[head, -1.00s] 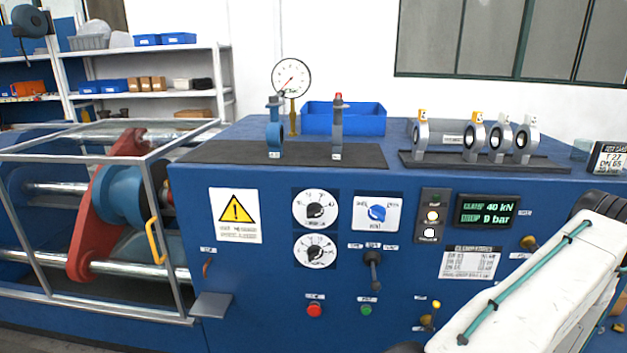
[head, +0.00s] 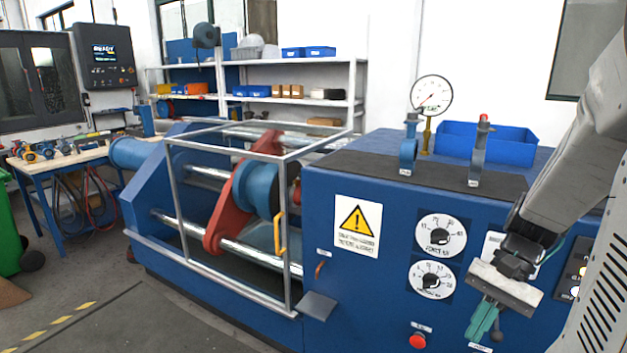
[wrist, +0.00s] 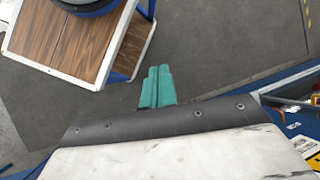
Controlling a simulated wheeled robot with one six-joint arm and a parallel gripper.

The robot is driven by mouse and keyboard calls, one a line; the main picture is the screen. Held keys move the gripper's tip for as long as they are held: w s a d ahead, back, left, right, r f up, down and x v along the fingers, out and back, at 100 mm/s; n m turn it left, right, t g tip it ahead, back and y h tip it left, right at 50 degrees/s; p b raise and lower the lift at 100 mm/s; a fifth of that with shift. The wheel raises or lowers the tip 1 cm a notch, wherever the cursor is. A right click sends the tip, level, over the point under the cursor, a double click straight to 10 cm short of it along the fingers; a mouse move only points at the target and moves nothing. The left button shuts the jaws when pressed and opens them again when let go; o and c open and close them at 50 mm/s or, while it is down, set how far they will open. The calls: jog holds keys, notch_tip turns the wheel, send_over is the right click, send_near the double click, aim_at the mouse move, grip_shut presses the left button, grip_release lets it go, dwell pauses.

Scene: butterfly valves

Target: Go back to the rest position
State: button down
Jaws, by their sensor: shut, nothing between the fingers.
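My gripper (head: 484,322) shows at the lower right of the head view, in front of the blue machine's control panel (head: 376,296). Its teal fingers point down and are closed together with nothing between them. In the wrist view, the same fingers (wrist: 157,86) lie side by side over the grey floor. My arm covers part of the panel, including most of a label and the buttons at the right.
A silver guard frame (head: 283,215) encloses red and blue parts left of the panel. A workbench (head: 75,158) is at the left. In the wrist view, a wood-topped table (wrist: 70,38) stands near the fingers. Floor lies open at front left.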

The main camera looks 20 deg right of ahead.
jog(key=s+a+r+n+t+h, duration=0.1)
jog(key=a+r+n+h, duration=0.2)
jog(key=a+r+n, duration=0.2)
jog(key=s+a+r+n+t+h, duration=0.1)
jog(key=a+r+n, duration=0.4)
jog(key=a, duration=0.5)
jog(key=shift+s+r+t+h, duration=0.45)
jog(key=shift+s+h, duration=0.15)
jog(key=shift+h, duration=0.6)
